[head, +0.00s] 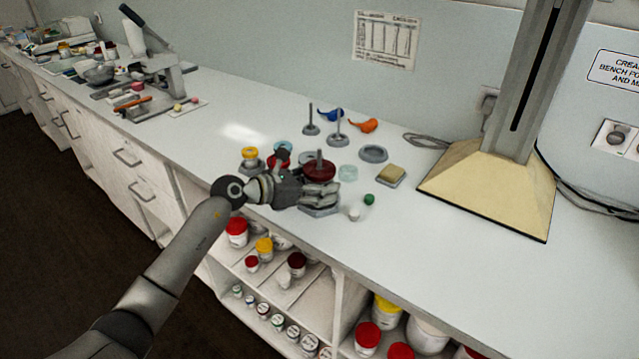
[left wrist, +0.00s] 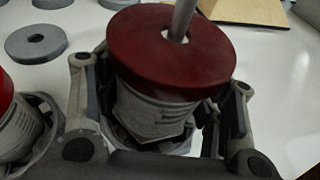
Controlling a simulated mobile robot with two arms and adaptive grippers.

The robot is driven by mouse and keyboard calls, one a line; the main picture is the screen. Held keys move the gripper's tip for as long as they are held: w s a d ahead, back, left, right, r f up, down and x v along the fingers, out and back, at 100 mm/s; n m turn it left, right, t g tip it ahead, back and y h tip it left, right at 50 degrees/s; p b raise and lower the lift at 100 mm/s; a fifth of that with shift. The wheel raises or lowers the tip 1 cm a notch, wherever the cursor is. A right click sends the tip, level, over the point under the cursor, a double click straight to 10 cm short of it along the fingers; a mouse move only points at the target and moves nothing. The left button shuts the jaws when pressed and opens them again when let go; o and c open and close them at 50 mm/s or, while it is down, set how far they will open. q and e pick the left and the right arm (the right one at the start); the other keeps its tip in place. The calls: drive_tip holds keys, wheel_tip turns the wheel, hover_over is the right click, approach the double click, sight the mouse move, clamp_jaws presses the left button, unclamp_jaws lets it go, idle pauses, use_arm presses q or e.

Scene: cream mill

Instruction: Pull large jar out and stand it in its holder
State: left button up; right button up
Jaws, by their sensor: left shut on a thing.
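The large jar (left wrist: 150,112) has a white labelled body and a dark red lid, with a grey rod rising from the hole in the lid's middle. In the head view the lid (head: 319,172) shows over the bench near its front edge. My left gripper (head: 322,190) is shut on the jar, its fingers on both sides of the body below the lid. A grey base (head: 320,211) shows under the fingers in the head view. The jar's bottom is mostly hidden, so I cannot tell whether it rests in a holder. My right gripper is not in view.
A red-lidded jar (left wrist: 18,125) stands in a grey ring beside my gripper. A grey ring (head: 373,154), a sponge-topped block (head: 391,174), a green ball (head: 369,199) and upright rods (head: 338,130) are nearby. A tall column with a cream base (head: 487,190) stands right. Shelves below hold jars.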

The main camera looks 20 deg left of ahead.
use_arm(q)
drive_tip(key=shift+f+b, duration=0.45)
drive_tip(key=shift+f, duration=0.05)
drive_tip(key=o, duration=1.2)
drive_tip(key=shift+o, duration=1.4)
